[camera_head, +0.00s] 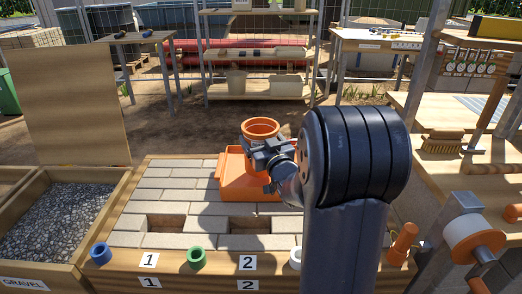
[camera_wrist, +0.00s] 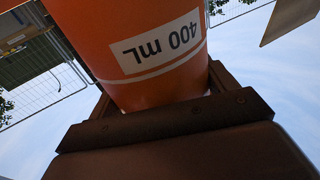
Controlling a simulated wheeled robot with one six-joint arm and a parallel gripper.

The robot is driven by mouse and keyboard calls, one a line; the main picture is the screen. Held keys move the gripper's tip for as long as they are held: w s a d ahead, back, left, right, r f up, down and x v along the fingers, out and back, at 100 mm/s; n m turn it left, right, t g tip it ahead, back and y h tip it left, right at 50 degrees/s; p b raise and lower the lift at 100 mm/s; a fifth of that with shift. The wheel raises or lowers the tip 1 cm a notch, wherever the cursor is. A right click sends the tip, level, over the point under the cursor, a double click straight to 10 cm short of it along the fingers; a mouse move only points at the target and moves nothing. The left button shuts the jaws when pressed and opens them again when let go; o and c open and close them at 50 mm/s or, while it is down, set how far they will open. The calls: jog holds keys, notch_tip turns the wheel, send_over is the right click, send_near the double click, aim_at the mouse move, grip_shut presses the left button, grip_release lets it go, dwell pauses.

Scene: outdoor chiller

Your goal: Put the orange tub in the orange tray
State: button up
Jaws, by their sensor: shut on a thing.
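The orange tub (camera_head: 261,128) is upright in my gripper (camera_head: 268,158), over or in the orange tray. In the wrist view the tub (camera_wrist: 140,35) fills the upper middle, with a white "400 mL" label upside down. The dark jaws (camera_wrist: 165,125) of my gripper are shut on it. The orange tray (camera_head: 236,185) lies on the paved bench top behind my arm. My arm hides its right part. I cannot tell whether the tub's base touches the tray.
A gravel bin (camera_head: 52,215) stands at the left. Blue (camera_head: 101,253) and green (camera_head: 196,257) rings sit along the bench's front edge by number cards. Two recesses show in the paving. A brush (camera_head: 442,141) lies on the right-hand table. Shelves (camera_head: 258,88) stand behind.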

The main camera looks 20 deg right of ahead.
jog(key=shift+f, duration=1.3)
jog(key=shift+f+b, duration=0.2)
jog(key=shift+b, duration=0.2)
jog(key=o, duration=2)
jog(key=shift+r, duration=0.1)
jog(key=shift+r+p, duration=0.15)
jog(key=shift+p, duration=0.15)
jog(key=s+f, duration=0.1)
jog(key=s, duration=1.1)
